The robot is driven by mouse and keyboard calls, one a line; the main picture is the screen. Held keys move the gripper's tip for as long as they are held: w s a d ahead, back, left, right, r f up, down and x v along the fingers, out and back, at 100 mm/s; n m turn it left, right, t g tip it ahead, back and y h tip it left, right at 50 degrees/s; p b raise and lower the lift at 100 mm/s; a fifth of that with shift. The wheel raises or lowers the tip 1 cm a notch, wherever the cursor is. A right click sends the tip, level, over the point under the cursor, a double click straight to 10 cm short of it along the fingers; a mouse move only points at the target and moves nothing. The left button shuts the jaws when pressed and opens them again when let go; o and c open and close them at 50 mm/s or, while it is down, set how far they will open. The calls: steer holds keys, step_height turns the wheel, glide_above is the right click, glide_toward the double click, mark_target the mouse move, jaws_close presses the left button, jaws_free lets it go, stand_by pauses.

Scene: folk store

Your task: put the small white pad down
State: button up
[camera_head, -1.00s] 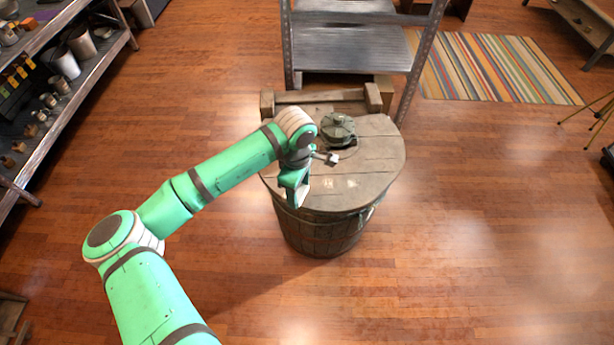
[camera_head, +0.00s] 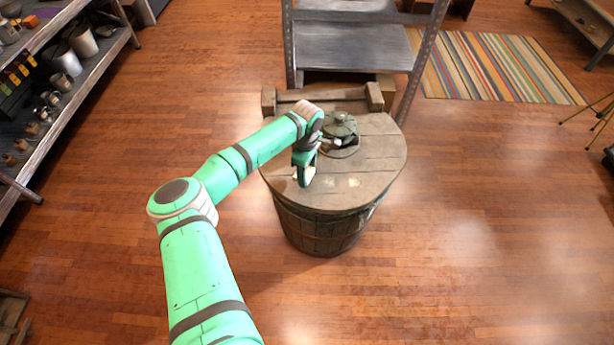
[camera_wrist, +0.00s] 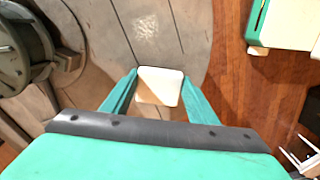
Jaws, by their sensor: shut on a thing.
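The small white pad (camera_wrist: 160,86) is a pale, rounded square held between the two fingertips of my gripper (camera_wrist: 158,93) in the wrist view. The barrel's wooden top (camera_wrist: 105,45) lies beneath and beyond it. In the head view my gripper (camera_head: 304,178) points down over the left part of the barrel top (camera_head: 370,160). The pad is too small and too hidden there to make out clearly. I cannot tell whether it touches the wood.
A dark round metal fitting (camera_head: 340,128) stands on the barrel top, left of the gripper in the wrist view (camera_wrist: 25,55). Pale patches (camera_head: 353,181) mark the front of the top. A metal rack (camera_head: 352,45) stands behind. The barrel top's right side is clear.

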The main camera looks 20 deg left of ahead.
mark_target(307, 173)
steer(key=shift+f, duration=1.5)
steer(key=shift+d+f, duration=0.1)
steer(key=shift+f, duration=0.05)
steer(key=o, duration=1.1)
steer(key=shift+s, duration=0.1)
steer(key=shift+r, duration=0.35)
step_height(307, 173, up, 12)
steer(key=shift+f, duration=0.15)
